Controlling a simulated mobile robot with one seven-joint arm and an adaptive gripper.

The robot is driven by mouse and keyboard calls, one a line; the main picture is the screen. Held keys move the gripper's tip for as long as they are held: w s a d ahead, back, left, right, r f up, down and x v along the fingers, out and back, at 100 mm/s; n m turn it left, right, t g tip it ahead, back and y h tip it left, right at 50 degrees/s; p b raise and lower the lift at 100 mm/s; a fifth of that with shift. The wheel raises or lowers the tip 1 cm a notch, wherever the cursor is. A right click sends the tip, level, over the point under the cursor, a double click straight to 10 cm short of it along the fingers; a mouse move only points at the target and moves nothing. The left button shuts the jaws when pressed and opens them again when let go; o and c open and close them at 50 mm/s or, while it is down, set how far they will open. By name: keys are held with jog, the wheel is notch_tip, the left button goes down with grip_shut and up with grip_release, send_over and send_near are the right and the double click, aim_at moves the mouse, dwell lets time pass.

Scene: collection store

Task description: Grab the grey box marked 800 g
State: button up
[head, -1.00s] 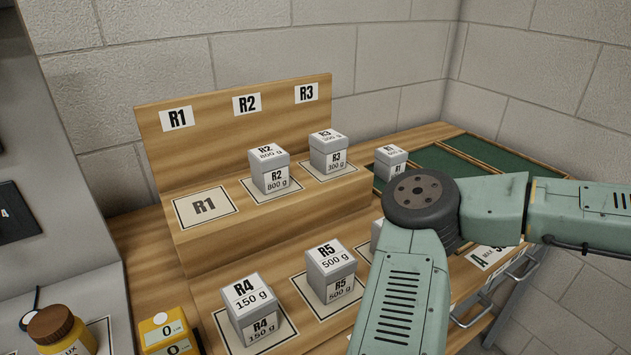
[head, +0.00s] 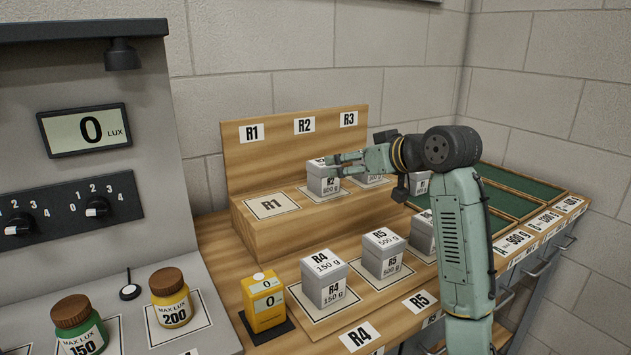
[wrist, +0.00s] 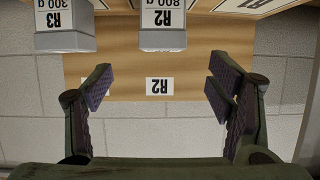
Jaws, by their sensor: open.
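The grey box R2 marked 800 g (head: 322,183) stands on the upper shelf step at the R2 place. My gripper (head: 338,164) is open, its fingers pointing left and overlapping the box's upper right part in the head view. The wrist picture is upside down. There the R2 box (wrist: 163,22) is at the top centre, its 800 g label readable. The open fingers (wrist: 160,85) are spread to either side of its line, with nothing between them. I cannot tell if a finger touches the box.
The R3 box (wrist: 65,25) marked 300 g stands beside R2 on the same step, partly behind my arm. The R1 place (head: 272,206) is empty. Boxes R4 (head: 325,286) and R5 (head: 384,253) stand on the lower level. A yellow meter (head: 262,300) stands left of R4.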

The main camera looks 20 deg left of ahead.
aim_at(324, 162)
jog(key=p+x, duration=0.1)
jog(key=x, duration=0.4)
jog(key=shift+w+a+f, duration=0.15)
jog(key=shift+a+f, duration=0.05)
jog(key=shift+a, duration=0.05)
jog(key=x, duration=0.1)
jog(key=p+x, duration=0.2)
jog(key=x, duration=0.1)
jog(key=shift+a+r, duration=0.25)
jog(key=shift+r, duration=0.05)
jog(key=shift+w+a+f, duration=0.3)
jog(key=shift+a, duration=0.1)
jog(key=shift+c, duration=0.4)
grip_shut()
jog(key=shift+r, duration=0.15)
